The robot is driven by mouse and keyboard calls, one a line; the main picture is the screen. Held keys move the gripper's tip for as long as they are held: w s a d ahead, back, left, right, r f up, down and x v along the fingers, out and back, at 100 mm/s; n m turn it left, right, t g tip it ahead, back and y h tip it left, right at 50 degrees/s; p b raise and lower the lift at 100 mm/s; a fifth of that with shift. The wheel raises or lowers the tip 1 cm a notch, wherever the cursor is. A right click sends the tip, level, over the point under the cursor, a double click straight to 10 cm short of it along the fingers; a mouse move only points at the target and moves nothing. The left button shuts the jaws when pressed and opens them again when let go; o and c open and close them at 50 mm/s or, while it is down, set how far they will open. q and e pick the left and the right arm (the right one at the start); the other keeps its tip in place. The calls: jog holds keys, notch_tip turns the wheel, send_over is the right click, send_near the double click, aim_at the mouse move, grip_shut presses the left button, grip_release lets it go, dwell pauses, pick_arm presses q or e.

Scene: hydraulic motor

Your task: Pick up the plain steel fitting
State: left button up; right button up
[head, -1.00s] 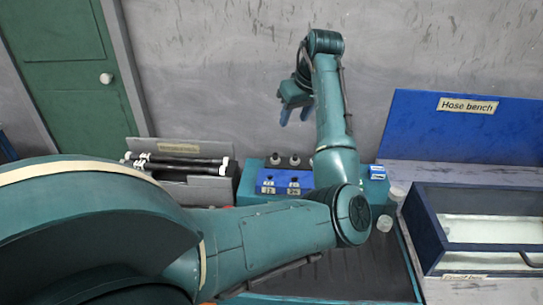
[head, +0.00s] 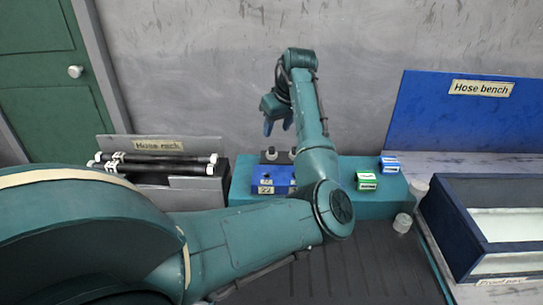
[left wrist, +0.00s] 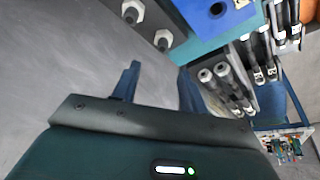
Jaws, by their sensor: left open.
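Two steel hex fittings stand on dark bases behind the blue block (head: 283,187) in the head view: one fitting (head: 270,155) and another partly covered by my arm. The left wrist view shows two light hex fittings, one (left wrist: 132,12) at the top and one (left wrist: 163,40) lower. I cannot tell which is the plain one. My left gripper (head: 278,127) is open and empty, above the fittings and apart from them. In the left wrist view its fingers (left wrist: 158,85) point towards the lower fitting.
A hose rack (head: 172,145) with black hoses stands left of the teal bench (head: 395,188). A green box (head: 367,180) and a blue-white box (head: 390,164) sit on the bench's right part. A blue-walled tray (head: 455,240) lies at the right, before the hose bench's blue panel (head: 460,125).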

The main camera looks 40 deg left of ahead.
aim_at(272, 148)
pick_arm(q)
jog(key=shift+d+x, duration=0.15)
jog(key=shift+x, duration=1.55)
jog(key=shift+d+x, duration=0.1)
jog(key=shift+x, duration=1.6)
jog(key=shift+s+f, duration=0.15)
jog(key=shift+s, duration=0.05)
jog(key=shift+c, duration=0.5)
grip_shut()
